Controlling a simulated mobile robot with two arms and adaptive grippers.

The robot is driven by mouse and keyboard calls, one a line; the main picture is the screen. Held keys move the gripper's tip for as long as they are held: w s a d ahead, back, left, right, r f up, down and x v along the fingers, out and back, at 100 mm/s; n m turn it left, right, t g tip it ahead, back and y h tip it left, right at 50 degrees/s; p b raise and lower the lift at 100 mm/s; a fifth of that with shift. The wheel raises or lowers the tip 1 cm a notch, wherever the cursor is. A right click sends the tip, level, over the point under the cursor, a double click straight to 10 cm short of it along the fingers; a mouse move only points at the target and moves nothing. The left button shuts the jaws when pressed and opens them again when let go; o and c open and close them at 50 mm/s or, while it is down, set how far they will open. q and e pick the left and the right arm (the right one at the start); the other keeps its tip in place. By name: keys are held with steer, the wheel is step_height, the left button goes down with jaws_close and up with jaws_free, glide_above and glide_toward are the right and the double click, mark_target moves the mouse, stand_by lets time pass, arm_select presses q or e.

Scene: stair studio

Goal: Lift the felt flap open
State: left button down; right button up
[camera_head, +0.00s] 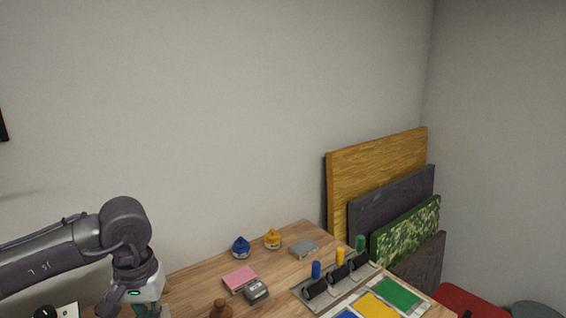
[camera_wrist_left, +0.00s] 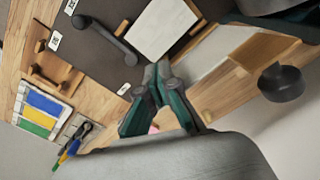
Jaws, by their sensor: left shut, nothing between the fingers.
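My left gripper (camera_wrist_left: 158,72) is shut and empty in the left wrist view, its fingertips together over the lower edge of a dark grey board (camera_wrist_left: 128,15). A white panel (camera_wrist_left: 163,27) lies on that board just beyond the fingertips. I cannot tell whether the fingertips touch it. No piece can be clearly made out as the felt flap. In the head view my left gripper (camera_head: 150,301) is at the lower left, cut by the bottom edge, with its fingers hidden. My right gripper is in neither view.
A wooden table (camera_head: 205,272) holds a blue pot (camera_head: 241,248), a yellow pot (camera_head: 272,239), a pink pad (camera_head: 240,278) and a grey block (camera_head: 303,248). Coloured panels (camera_head: 398,293) lie at the front right. A black handle (camera_wrist_left: 105,40) lies on the dark board.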

arm_select(q)
steer(key=shift+w+a+r, duration=0.1)
steer(key=shift+w+a, duration=0.6)
steer(key=shift+w, duration=0.25)
step_height(320, 180, up, 6)
steer(key=s+d+p, duration=0.1)
steer(key=p, duration=0.1)
steer(key=shift+s, duration=0.35)
steer(key=shift+d, duration=0.1)
